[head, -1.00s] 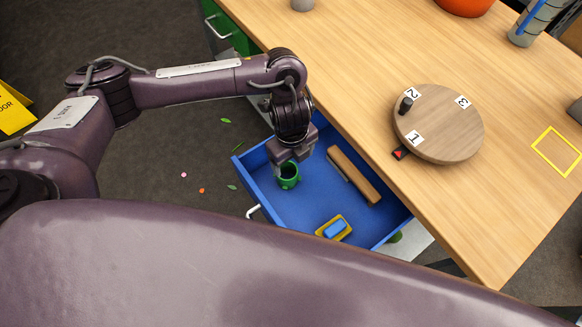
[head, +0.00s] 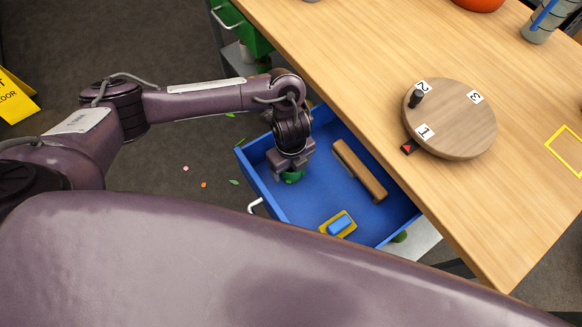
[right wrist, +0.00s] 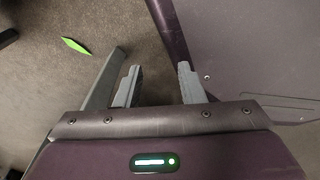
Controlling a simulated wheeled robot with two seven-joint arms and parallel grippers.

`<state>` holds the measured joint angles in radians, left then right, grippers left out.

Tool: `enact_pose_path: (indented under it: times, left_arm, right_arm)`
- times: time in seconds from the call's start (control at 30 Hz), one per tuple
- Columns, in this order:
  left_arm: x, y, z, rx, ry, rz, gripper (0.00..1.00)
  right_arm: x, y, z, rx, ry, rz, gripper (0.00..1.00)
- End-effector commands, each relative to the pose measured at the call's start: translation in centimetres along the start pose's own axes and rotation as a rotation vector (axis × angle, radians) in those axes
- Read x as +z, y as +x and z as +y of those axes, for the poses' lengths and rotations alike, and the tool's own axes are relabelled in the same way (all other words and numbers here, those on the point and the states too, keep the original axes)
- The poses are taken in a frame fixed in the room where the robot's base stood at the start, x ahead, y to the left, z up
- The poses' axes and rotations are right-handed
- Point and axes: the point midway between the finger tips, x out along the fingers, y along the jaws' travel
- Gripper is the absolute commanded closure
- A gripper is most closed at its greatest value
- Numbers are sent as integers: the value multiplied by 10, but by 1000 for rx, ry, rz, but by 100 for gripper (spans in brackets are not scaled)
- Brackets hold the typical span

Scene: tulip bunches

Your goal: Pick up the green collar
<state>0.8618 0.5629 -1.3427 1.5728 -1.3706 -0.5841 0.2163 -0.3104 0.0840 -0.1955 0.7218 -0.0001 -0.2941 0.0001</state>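The green collar (head: 293,178) is in the open blue drawer (head: 300,213), near its left side. My left gripper (head: 291,168) points down right over the collar and covers most of it. The fingertips are hidden, so I cannot tell whether they are apart or closed on it. My right gripper (right wrist: 157,82) shows in the right wrist view with its two fingers apart and nothing between them, above the floor.
The drawer also holds a brown wooden-backed tool (head: 358,170) and a blue block on a yellow base (head: 338,224). The wooden tabletop (head: 370,90) overhangs the drawer's right side and bears a round numbered turntable (head: 450,125). Leaves lie on the floor.

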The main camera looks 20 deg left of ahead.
Motion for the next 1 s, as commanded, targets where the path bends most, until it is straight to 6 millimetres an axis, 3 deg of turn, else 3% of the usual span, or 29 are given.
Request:
enact_pose_path:
  times: [0.03, 0.33, 0.57, 0.77, 0.9, 1.0]
  left_arm:
    - [0, 0, 0, 0, 0, 0, 31]
    - [0, 0, 0, 0, 0, 0, 70]
    - [0, -1, 0, -1, 0, 0, 70]
    - [0, -13, -1, -3, 0, 1, 70]
    - [1, -37, -1, -5, 2, -2, 70]
    - [1, -66, -2, -6, 3, -4, 70]
  right_arm:
    - [2, 0, 0, 0, 0, -3, 64]
    - [10, 0, -2, -3, 1, -12, 64]
    - [10, 0, -4, -5, 2, -11, 64]
    - [8, -2, -5, -6, 2, -5, 64]
    - [11, -6, -3, -4, 1, -1, 64]
    - [28, -18, -1, -2, -5, -16, 64]
